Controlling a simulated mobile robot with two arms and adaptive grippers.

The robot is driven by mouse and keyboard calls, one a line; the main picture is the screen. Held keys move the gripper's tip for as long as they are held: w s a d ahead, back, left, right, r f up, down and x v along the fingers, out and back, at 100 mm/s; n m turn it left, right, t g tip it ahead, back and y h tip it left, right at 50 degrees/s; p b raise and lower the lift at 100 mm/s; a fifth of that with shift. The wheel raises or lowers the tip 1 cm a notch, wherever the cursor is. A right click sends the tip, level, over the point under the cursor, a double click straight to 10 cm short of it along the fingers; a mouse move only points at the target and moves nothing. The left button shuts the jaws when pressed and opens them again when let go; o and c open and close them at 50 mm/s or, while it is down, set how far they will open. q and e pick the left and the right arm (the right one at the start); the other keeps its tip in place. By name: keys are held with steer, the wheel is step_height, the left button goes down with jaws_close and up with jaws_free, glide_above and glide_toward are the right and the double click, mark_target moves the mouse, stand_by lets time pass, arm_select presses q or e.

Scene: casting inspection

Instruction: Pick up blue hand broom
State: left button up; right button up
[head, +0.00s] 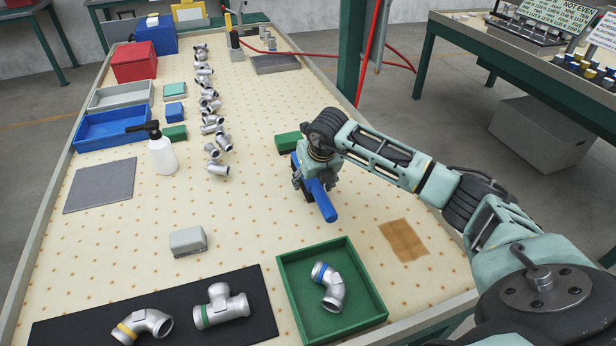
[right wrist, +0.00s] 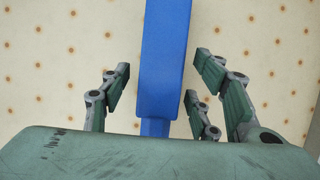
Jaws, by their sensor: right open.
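The blue hand broom (head: 326,207) lies on the perforated table top, its blue handle pointing toward the front. My right gripper (head: 308,188) is over it and hides part of it. In the right wrist view, the blue handle (right wrist: 165,60) runs between the open fingers of the right gripper (right wrist: 160,85), one finger on its left and two on its right. Gaps show between fingers and handle. My left gripper is not in view.
A green tray (head: 362,318) holding a blue-banded pipe elbow is in front. A black mat (head: 70,328) with two fittings is at front left. A white spray bottle (head: 162,155) and a row of fittings stand left. A green block (head: 287,142) is just behind the gripper.

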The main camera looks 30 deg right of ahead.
steer(key=shift+c, duration=0.4)
steer(key=c, duration=1.3)
steer(key=shift+r, duration=0.1)
jaws_close()
steer(key=shift+r+p, duration=0.35)
steer(key=shift+r, duration=0.1)
step_height(320, 180, up, 4)
steer(key=shift+r+p, duration=0.1)
steer(key=shift+p, duration=1.15)
steer(key=s+d+r+p, duration=0.1)
steer(key=s+d+r, duration=0.5)
steer(key=d, duration=0.3)
steer(key=shift+s+d, duration=0.2)
steer(key=shift+d, duration=0.2)
steer(key=shift+f, duration=0.1)
